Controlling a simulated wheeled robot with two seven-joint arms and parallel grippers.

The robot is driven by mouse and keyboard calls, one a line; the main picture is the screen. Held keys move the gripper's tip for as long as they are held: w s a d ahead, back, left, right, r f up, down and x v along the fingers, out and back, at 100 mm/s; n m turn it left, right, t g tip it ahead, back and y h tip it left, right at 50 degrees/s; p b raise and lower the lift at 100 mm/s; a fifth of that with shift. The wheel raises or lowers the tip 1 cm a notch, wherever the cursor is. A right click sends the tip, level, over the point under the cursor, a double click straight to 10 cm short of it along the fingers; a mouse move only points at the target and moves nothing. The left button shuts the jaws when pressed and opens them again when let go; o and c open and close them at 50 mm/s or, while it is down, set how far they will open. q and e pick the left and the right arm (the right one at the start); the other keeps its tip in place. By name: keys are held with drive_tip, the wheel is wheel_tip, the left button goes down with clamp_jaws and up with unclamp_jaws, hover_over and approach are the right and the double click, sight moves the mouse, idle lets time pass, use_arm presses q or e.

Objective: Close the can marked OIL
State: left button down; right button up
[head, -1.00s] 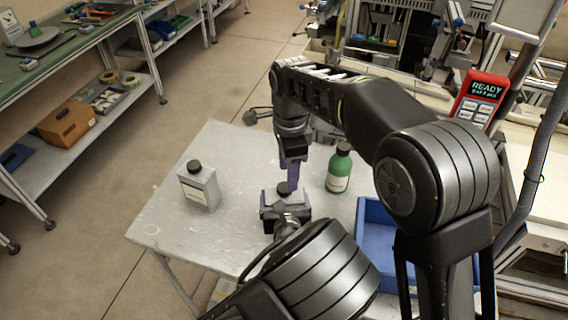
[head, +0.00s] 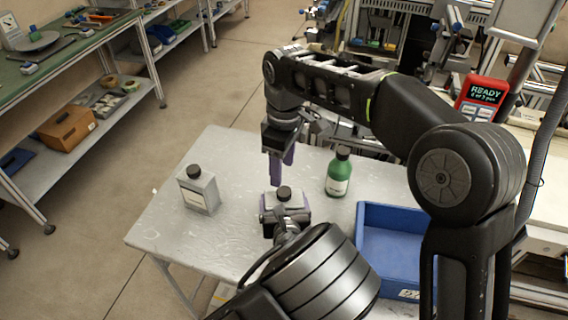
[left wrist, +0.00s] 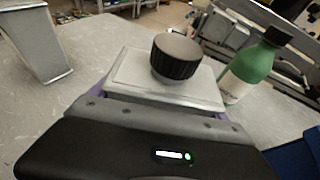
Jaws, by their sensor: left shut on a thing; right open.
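A pale grey can (head: 287,202) with a black cap (head: 284,192) stands on the small table, held by my left gripper (head: 285,208), which is shut on its sides. In the left wrist view the black cap (left wrist: 176,57) sits upright on the can's top (left wrist: 165,90); how tight it is I cannot tell. No OIL marking shows on this can. My right gripper (head: 281,170), with purple fingers, is open and empty just above the cap, apart from it. A second grey can (head: 199,192) with a black cap and an unreadable label stands to the left.
A green bottle (head: 338,174) with a black cap stands right of the held can. A blue bin (head: 385,212) is at the table's right. The grey table (head: 180,237) is clear at its front left. A red device (head: 480,98) reads READY.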

sight(284, 191)
drive_tip(key=n, duration=0.5)
drive_tip(key=shift+r, duration=0.15)
drive_tip(key=n, duration=0.5)
drive_tip(key=shift+d, duration=0.2)
drive_tip(key=shift+f, duration=4.05)
drive_tip(key=shift+c, duration=0.4)
clamp_jaws()
